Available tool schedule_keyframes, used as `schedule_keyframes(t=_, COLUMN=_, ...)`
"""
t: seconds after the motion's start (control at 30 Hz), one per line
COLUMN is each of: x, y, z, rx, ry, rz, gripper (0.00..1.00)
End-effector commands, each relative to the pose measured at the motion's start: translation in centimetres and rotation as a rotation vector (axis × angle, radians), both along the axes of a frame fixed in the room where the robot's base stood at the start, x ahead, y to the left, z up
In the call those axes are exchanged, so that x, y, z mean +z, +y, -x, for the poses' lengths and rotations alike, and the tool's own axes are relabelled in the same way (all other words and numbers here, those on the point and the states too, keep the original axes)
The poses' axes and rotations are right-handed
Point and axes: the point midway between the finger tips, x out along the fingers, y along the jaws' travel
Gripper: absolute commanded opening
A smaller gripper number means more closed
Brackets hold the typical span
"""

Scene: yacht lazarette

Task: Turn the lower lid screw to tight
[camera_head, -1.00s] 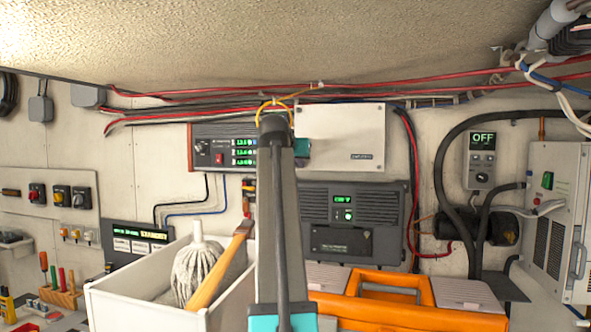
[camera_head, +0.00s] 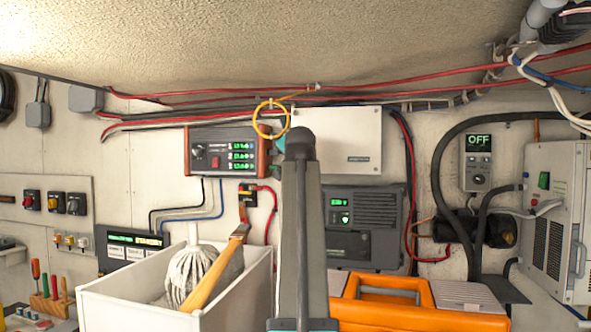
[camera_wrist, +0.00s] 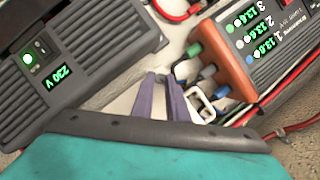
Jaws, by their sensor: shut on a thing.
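The white box with a flat lid (camera_head: 350,135) is on the back wall, right of the red-fronted panel. My arm rises in front of its lower left part, and a bit of my teal gripper (camera_head: 279,145) shows beside the arm. In the wrist view my gripper's two purple-grey fingers (camera_wrist: 162,80) are close together over a pale surface, between the dark 230 V unit and the red panel. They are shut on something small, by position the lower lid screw. The screw itself is hidden, so its turn angle cannot be told.
The dark 230 V unit (camera_head: 372,225) is below the box. A yellow loop (camera_head: 271,118) hangs above. A white bin (camera_head: 150,307) with a mop and an orange case (camera_head: 400,315) stand in front.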

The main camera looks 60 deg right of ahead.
Motion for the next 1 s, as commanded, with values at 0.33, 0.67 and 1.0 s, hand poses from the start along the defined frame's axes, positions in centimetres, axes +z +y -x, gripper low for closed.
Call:
schedule_keyframes(t=0.33, x=0.16, y=-0.10, z=0.14, rx=-0.003, ry=-0.026, rz=-0.003, gripper=0.00)
schedule_keyframes(t=0.67, x=0.09, y=-0.09, z=0.12, rx=-0.002, ry=-0.024, rz=-0.004, gripper=0.32)
schedule_keyframes(t=1.0, x=0.03, y=0.10, z=0.18, rx=-0.001, ry=-0.023, rz=-0.006, gripper=0.32)
